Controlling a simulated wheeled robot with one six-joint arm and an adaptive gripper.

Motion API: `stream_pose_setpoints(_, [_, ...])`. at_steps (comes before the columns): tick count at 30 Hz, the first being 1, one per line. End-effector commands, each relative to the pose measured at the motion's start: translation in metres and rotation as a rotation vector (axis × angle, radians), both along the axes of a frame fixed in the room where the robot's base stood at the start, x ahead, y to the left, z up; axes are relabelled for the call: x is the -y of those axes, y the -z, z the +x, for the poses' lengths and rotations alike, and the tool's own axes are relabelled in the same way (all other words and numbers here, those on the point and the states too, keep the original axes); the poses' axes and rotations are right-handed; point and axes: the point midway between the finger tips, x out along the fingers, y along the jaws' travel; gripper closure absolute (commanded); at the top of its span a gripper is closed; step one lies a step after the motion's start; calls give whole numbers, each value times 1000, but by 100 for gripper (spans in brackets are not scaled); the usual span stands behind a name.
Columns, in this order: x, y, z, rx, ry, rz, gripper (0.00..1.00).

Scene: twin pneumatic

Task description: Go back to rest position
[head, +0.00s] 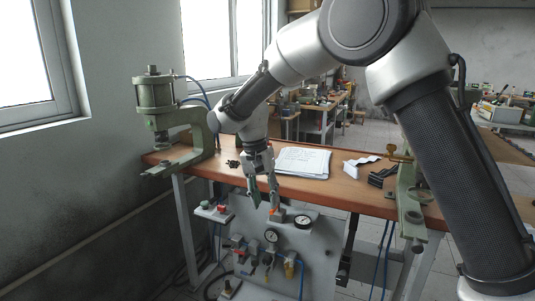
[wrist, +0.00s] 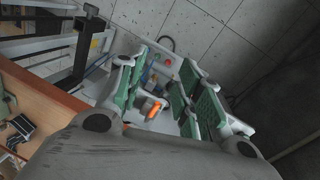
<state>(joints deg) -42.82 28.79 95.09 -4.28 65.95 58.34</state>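My gripper (head: 265,195) hangs fingers down in front of the wooden workbench (head: 330,190), just above the top of the grey pneumatic panel (head: 315,243). Its green-padded fingers stand apart in the wrist view (wrist: 157,95), with nothing clamped between them. A small orange-red part (head: 275,211) on the panel top is close below the fingertips. An orange part also shows between the fingers in the wrist view (wrist: 153,108). I cannot tell whether a finger touches it.
A green press (head: 188,130) stands at the bench's left end and another green device (head: 410,205) at its right. Papers (head: 303,162) lie mid-bench. Gauges (head: 271,236) and valves are on the panel's front. A wall and window are on the left.

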Motion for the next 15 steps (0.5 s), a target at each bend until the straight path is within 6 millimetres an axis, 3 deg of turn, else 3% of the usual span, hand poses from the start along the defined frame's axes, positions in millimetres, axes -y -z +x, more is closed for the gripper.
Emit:
stream_pose_setpoints(7, [22,17,-28,-83,-249,6,65])
stream_pose_setpoints(15, [95,-15,-62,-100,-477,80,65])
